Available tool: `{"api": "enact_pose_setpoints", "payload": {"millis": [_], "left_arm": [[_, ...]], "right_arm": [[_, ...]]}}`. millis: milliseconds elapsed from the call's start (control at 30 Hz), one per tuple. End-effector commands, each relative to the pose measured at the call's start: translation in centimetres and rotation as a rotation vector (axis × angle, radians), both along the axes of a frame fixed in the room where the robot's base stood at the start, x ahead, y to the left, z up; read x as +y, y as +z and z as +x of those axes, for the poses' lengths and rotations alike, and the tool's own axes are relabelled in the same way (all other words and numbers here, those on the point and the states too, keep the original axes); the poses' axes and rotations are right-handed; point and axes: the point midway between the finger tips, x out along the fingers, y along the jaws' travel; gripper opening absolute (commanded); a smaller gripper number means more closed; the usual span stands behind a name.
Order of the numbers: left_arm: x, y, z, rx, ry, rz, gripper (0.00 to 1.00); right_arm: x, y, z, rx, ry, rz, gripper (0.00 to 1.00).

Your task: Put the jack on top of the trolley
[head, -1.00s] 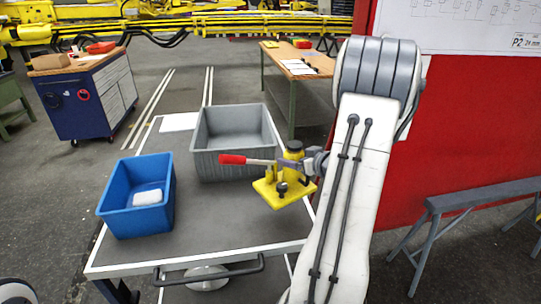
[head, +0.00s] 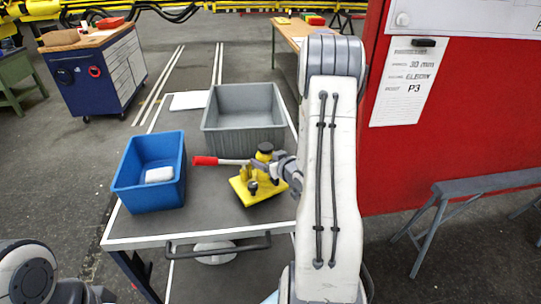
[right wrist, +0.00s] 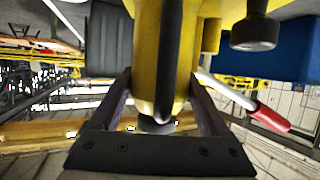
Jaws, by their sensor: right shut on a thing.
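The jack (head: 246,191) is yellow, with a square base plate, a dark knob and a lever with a red grip (head: 204,161). My right gripper (head: 279,166) is shut on its upper body, coming from the right. In the right wrist view the yellow body of the jack (right wrist: 180,50) sits between the two fingers (right wrist: 158,92), with the red lever end at right. The trolley (head: 190,225) has a dark grey top with a pale rim and a front handle. The jack is upright over its right part; I cannot tell whether its base touches the top. My left gripper is out of view.
On the trolley stand a grey bin (head: 245,139) behind the jack and a blue bin (head: 150,198) with a white item inside, at left. A red wall panel (head: 430,140) and a grey trestle (head: 440,205) are at right.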

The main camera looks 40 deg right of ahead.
Motion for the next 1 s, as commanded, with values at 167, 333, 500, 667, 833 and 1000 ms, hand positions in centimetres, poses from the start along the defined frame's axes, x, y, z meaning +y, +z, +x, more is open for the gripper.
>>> {"api": "enact_pose_setpoints", "payload": {"millis": [167, 333, 500, 667, 833, 1000], "left_arm": [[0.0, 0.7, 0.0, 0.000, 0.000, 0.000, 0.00], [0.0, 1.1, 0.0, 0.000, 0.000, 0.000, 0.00], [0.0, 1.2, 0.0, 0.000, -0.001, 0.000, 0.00], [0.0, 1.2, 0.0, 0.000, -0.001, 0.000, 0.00], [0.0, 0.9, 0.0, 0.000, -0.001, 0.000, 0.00], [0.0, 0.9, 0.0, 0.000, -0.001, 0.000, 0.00]], "right_arm": [[-0.1, -1.2, 0.2, -0.013, -0.001, -0.002, 0.00], [-0.2, -2.6, 0.2, -0.014, -0.001, -0.003, 0.00], [-0.2, -3.1, 0.2, -0.015, -0.001, -0.006, 0.00], [-0.2, -3.1, 0.2, -0.016, 0.000, -0.007, 0.00], [-0.2, -3.3, 0.2, -0.016, -0.001, -0.006, 0.00], [0.0, -3.9, 0.0, 0.002, 0.001, 0.002, 1.00]]}}
